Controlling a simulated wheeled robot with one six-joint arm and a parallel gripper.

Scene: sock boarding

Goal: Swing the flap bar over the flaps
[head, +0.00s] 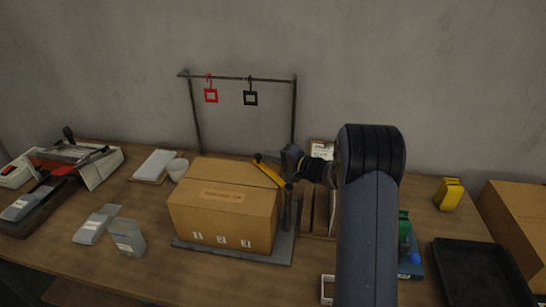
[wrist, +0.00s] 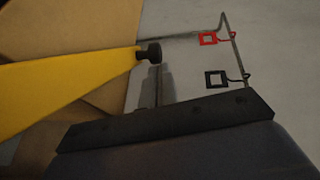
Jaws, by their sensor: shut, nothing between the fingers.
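The yellow flap bar (head: 269,173) slants over the right rear edge of the cardboard box (head: 222,233). Its lower right end is by a grey upright post (head: 285,212) at the box's right side. A black knob (head: 258,157) is at its far end; in the wrist view the bar (wrist: 65,85) ends in a black knob (wrist: 149,53). The box's top flaps (head: 232,172) look folded down. My gripper (head: 288,167) is shut and empty, just right of the bar at the box's rear right. Whether it touches the bar is unclear.
Behind the box stands a metal rack (head: 235,78) with red (head: 210,95) and black (head: 250,98) hanging frames. A black tray (head: 480,275), another box (head: 520,225) and a yellow item (head: 449,194) are at right.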

